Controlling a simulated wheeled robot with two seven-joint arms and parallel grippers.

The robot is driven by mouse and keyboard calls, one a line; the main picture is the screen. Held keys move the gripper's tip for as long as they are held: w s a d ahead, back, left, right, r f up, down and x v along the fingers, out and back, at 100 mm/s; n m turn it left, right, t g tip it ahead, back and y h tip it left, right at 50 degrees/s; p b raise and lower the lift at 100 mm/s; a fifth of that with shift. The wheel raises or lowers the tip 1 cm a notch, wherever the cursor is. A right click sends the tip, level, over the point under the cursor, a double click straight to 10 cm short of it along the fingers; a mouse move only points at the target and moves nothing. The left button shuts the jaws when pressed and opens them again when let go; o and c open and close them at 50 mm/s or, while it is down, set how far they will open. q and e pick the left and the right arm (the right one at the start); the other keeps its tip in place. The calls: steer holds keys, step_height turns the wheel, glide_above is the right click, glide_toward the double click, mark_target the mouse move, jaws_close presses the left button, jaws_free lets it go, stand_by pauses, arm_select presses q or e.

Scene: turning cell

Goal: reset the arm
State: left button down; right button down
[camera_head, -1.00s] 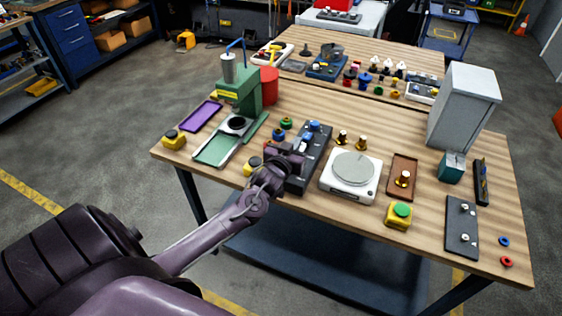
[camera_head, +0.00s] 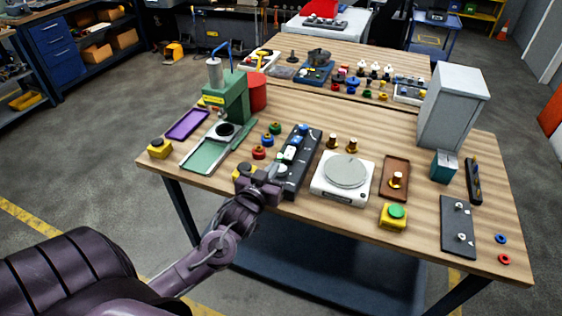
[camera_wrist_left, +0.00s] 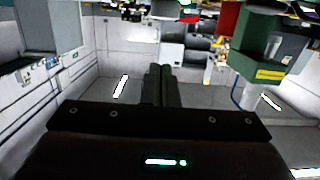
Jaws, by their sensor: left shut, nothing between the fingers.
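My left gripper (camera_head: 266,178) is shut and empty at the near edge of the wooden table, just left of the near end of the black block (camera_head: 297,176). In the left wrist view its two dark fingers (camera_wrist_left: 160,85) lie together with nothing between them. The left arm reaches in from the lower left of the head view. My right gripper is not in view.
A white scale (camera_head: 345,177) stands right of the black block. A green press (camera_head: 228,100) stands at the left, near a red cylinder (camera_head: 257,93). A brown tray (camera_head: 395,180), a yellow box with green button (camera_head: 393,216) and a grey cabinet (camera_head: 452,105) are further right.

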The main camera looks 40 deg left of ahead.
arm_select(q)
steer(key=shift+s, duration=0.1)
steer(key=s+d+f+m+g+h, duration=0.2)
steer(key=s+d+g, duration=0.4)
steer(key=s+d, duration=0.25)
steer(key=s+d+f+m+g+h, duration=0.2)
steer(key=s+d+g, duration=0.45)
steer(key=s, duration=0.35)
steer(key=s+f+g+b, duration=0.1)
steer(key=s+f, duration=0.1)
steer(key=f, duration=1.4)
steer(key=s+f, duration=0.2)
steer(key=f, duration=1.5)
steer(key=s+a+f+m+g+b, duration=0.1)
steer(key=s+a+f, duration=0.1)
steer(key=s+f, duration=1.5)
steer(key=shift+s+a+f, duration=0.3)
steer(key=shift+s+a, duration=0.1)
steer(key=shift+s, duration=0.35)
